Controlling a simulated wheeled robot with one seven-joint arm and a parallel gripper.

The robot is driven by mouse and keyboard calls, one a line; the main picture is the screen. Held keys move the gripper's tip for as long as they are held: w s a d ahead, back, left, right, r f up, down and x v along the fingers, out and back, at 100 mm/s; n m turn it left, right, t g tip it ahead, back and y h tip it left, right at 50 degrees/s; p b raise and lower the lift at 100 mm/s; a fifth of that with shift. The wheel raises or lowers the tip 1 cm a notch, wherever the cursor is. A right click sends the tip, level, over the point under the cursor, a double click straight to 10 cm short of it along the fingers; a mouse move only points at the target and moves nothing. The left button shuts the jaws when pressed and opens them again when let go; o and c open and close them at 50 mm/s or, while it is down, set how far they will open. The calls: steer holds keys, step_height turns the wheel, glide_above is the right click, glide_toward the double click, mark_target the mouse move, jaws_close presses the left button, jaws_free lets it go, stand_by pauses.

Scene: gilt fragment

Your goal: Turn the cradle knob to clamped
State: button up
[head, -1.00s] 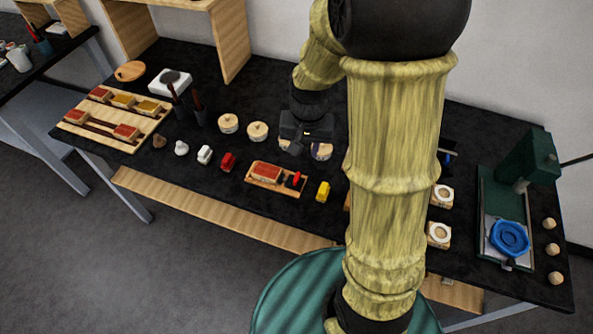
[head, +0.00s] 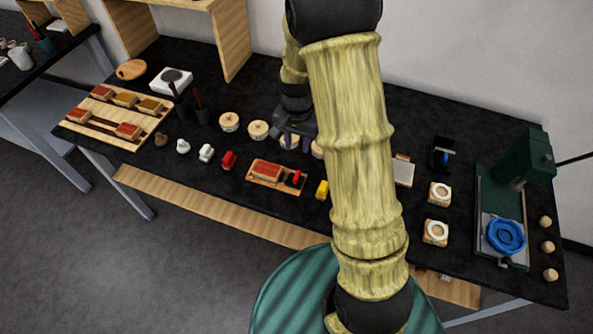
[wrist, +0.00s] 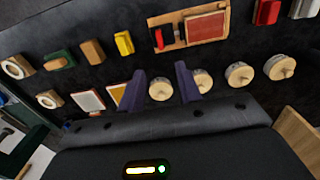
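The cradle is a small wooden board (head: 256,184) near the table's front middle. It carries a red block (head: 266,171) and, at its right end, a black piece with a red knob (head: 297,177). In the wrist view the red knob (wrist: 158,37) shows at the top, left of the red block (wrist: 206,27). I cannot read any mark on it. My gripper (head: 296,142) is behind the cradle, over the row of round wooden pieces. In the wrist view its two purple fingers (wrist: 160,70) are apart, with a round wooden piece (wrist: 160,90) seen between them; contact cannot be told.
A yellow block (head: 322,190) stands just right of the cradle and a red one (head: 229,160) to its left. Round wooden pieces (head: 258,130) line the row behind. A green press (head: 525,160) stands at the right. My arm hides part of the table.

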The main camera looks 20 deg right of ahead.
mark_target(297, 174)
step_height(297, 174, down, 14)
steer(key=p, duration=0.3)
steer(key=shift+f, duration=0.2)
jaws_close()
